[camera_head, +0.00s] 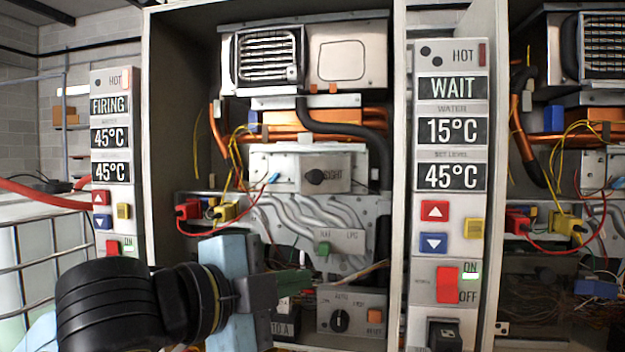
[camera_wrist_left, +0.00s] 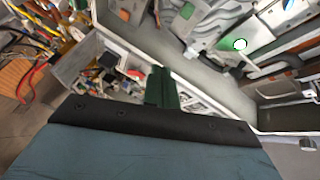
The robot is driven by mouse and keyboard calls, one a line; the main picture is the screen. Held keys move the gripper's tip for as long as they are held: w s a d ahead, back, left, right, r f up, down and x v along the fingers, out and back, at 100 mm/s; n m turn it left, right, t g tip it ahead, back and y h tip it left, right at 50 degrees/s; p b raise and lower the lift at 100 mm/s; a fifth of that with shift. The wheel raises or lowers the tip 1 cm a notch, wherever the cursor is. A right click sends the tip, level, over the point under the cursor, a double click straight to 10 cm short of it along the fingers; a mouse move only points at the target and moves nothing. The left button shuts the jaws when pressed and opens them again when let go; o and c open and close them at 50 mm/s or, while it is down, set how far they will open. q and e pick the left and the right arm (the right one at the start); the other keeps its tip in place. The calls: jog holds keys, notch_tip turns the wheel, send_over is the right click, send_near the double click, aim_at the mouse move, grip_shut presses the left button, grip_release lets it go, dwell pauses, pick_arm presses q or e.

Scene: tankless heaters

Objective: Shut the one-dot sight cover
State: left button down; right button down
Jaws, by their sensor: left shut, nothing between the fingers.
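The left control panel (camera_head: 118,165) has one dot beside HOT and reads FIRING. In the open heater cabinet beside it, a dark round sight cover with a tab (camera_head: 316,177) sits on a grey plate (camera_head: 285,170); lettering beside it is partly covered. From the head I cannot tell how far it is swung. In the left wrist view a bright white-green spot (camera_wrist_left: 240,44) glows near a dark lump; it may be the sight opening. My left gripper (camera_head: 300,283) is shut and empty, below the plate and apart from it. Its green fingers show in the wrist view (camera_wrist_left: 163,88). My right gripper is out of view.
A second panel (camera_head: 450,180) with two dots reads WAIT, and its cabinet stands at the right. Red and yellow plugs with loose wires sit left of the pipes.

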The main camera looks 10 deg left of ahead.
aim_at(310, 180)
pick_arm(q)
jog(key=s+a+r+m+t+h, duration=0.1)
jog(key=s+r+m, duration=0.3)
jog(key=r, duration=0.7)
jog(key=shift+t, duration=0.3)
jog(key=w+p, duration=0.1)
jog(key=w, duration=0.2)
jog(key=w+d+p, duration=0.1)
jog(key=w, duration=0.7)
jog(key=shift+d+r+p, duration=0.3)
jog(key=shift+d+p, duration=0.05)
jog(key=shift+p, duration=0.05)
jog(key=shift+d, duration=0.1)
jog(key=shift+a, duration=0.2)
